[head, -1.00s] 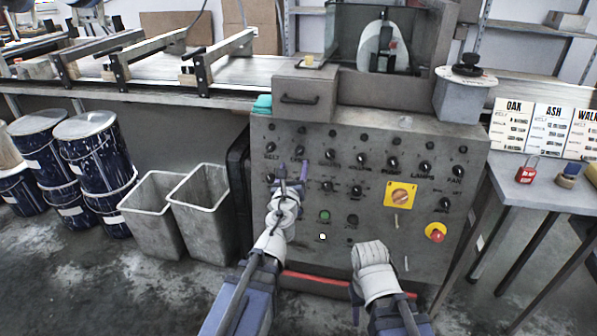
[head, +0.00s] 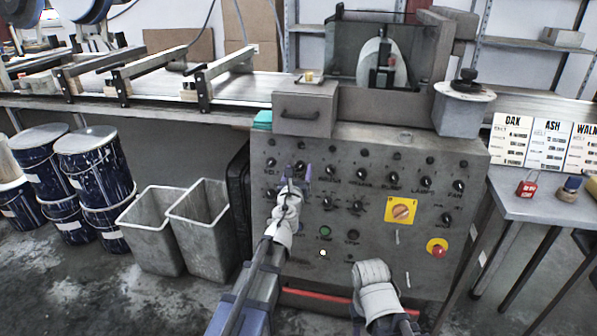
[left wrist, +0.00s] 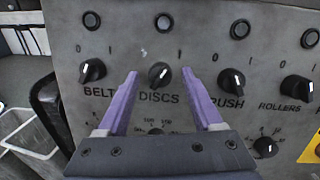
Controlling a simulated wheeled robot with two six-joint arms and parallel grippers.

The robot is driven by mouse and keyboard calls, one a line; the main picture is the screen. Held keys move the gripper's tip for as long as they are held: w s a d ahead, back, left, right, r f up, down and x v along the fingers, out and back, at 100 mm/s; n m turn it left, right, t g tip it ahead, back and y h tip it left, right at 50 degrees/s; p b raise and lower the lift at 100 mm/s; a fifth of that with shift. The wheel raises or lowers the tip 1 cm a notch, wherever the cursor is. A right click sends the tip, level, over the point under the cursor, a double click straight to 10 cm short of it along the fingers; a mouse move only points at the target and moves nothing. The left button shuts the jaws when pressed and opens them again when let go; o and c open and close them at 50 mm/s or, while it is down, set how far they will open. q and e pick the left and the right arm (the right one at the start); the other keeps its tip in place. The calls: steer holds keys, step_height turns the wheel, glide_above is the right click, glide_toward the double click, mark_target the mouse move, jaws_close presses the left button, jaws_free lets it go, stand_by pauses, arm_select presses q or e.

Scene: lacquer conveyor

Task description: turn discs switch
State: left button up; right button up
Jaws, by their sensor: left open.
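The discs switch (left wrist: 160,75) is a round black knob with a pale pointer mark. It sits on the grey panel above the label "DISCS", with 0 and 1 marks nearby. In the left wrist view my left gripper (left wrist: 160,82) is open, its two purple fingers on either side of the knob and apart from it. The head view shows this gripper (head: 297,178) in front of the upper left of the panel (head: 420,225), where it hides the discs knob. My right arm ends low in front of the panel; its fingers are hidden.
The belt switch (left wrist: 92,70) is left of the discs knob, and the brush switch (left wrist: 231,81) and rollers switch (left wrist: 297,89) are right. A yellow-plated rotary switch (head: 402,210) and red stop button (head: 438,251) are further right. Grey bins (head: 150,230) stand left of the panel.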

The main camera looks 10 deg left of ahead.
arm_select(q)
steer(key=shift+c, duration=0.3)
jaws_close()
stand_by(0.3)
